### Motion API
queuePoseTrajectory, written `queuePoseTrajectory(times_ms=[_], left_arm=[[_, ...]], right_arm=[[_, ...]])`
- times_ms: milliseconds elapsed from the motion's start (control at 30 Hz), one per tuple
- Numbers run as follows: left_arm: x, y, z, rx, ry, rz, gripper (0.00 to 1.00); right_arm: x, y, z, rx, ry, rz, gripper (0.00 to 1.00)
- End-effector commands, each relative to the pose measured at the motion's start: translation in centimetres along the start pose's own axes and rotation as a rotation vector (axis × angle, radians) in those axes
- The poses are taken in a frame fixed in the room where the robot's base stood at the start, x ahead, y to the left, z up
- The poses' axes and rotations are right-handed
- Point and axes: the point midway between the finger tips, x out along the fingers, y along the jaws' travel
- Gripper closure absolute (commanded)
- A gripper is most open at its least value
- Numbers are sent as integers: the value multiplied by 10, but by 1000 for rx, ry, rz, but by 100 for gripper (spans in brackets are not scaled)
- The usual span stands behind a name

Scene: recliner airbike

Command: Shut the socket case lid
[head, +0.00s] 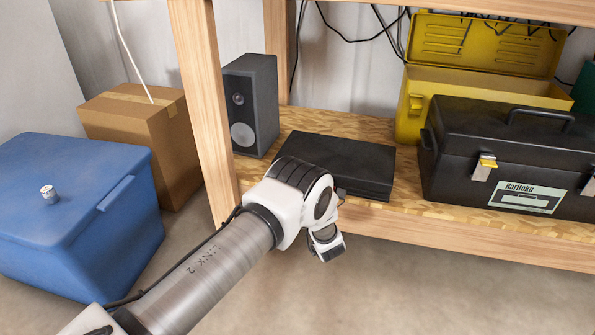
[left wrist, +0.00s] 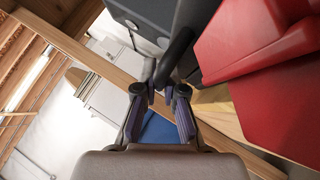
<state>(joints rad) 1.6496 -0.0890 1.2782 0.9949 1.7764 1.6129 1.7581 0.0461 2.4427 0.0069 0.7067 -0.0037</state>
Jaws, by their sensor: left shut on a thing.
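A flat black case (head: 345,162) lies on the wooden shelf, partly behind my left arm, and looks closed; I cannot tell for sure that it is the socket case. In the head view my left arm reaches in from the lower left, but its fingers are not visible there. In the left wrist view my left gripper (left wrist: 162,92) is shut on a dark bar (left wrist: 177,52), which rises from between the fingertips. A large red thing (left wrist: 270,70) is close on the right of that view. My right gripper is in neither view.
A speaker (head: 251,105) stands left of the black case. A black toolbox (head: 490,150) and an open yellow toolbox (head: 480,82) are on the right. A wooden post (head: 203,110) rises at the shelf's left. A blue bin (head: 75,200) and cardboard box (head: 145,140) stand on the floor.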

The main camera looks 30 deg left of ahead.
Motion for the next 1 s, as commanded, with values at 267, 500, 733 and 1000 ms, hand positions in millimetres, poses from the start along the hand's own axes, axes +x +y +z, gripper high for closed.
queuePoseTrajectory(times_ms=[267,500,733,1000], left_arm=[[0,0,0,1,0,0,80],[-12,0,2,2,-3,-3,80],[-67,-1,2,2,-4,-3,80],[-116,0,0,1,0,-1,80]], right_arm=[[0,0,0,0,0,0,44],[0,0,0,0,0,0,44],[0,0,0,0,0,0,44],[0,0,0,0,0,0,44]])
